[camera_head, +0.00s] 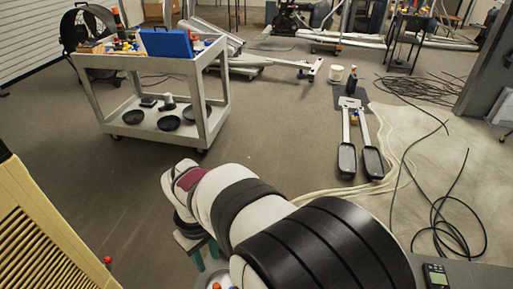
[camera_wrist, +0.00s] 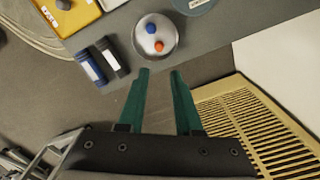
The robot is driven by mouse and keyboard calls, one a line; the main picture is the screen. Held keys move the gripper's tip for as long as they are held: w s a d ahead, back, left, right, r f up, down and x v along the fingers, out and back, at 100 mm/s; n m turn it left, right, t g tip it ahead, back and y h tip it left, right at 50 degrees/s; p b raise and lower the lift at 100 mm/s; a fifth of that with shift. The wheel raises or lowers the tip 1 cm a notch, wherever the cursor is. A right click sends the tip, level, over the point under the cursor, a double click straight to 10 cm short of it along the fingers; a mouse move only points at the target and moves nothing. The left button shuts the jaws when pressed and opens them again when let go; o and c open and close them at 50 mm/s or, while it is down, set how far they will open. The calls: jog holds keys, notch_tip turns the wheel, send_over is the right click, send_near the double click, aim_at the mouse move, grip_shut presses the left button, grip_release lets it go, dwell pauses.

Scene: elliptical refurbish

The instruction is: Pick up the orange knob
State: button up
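The small round orange knob (camera_wrist: 158,46) lies in a shallow metal bowl (camera_wrist: 170,48) beside a blue knob (camera_wrist: 150,28). In the head view an orange knob (camera_head: 217,286) shows at the bottom edge, with the bowl mostly cut off. My gripper (camera_wrist: 160,71) has two green fingers, spread apart with nothing between them. In the wrist view the fingertips appear just below the bowl, apart from the orange knob. In the head view the green fingers (camera_head: 206,253) point down near the bowl, partly hidden by my arm.
A tan slatted unit (camera_wrist: 255,125) stands close on the right in the wrist view. A white cart (camera_head: 215,105) stands farther off.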

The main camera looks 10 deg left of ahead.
aim_at(217, 286)
jog(key=f, duration=1.4)
jog(key=shift+d+f, duration=0.25)
jog(key=shift+f, duration=0.15)
grip_shut()
